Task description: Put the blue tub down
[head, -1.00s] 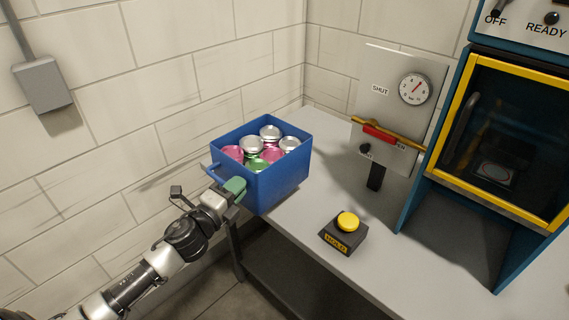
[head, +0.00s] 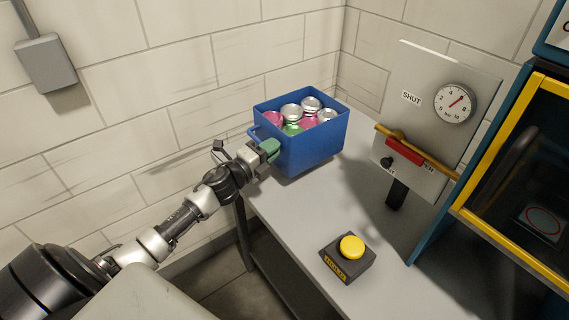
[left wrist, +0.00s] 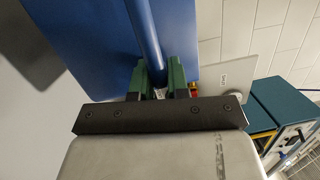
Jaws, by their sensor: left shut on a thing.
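The blue tub (head: 318,147) is upright at the back left of the grey table (head: 300,211). It holds several cans with silver, pink and green tops. My left gripper (head: 269,149) is shut on the tub's handle at its left side. In the left wrist view the green fingers (left wrist: 160,77) close around the blue handle bar (left wrist: 146,35), with the tub wall (left wrist: 98,40) behind. I cannot tell for sure whether the tub's underside touches the table. My right gripper is not in view.
A yellow button on a dark box (head: 350,249) stands at the table's front. A gauge panel (head: 437,115) with a red-handled lever stands right of the tub. A blue machine with a yellow-framed door (head: 520,170) is at the right. The tiled wall is close behind the tub.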

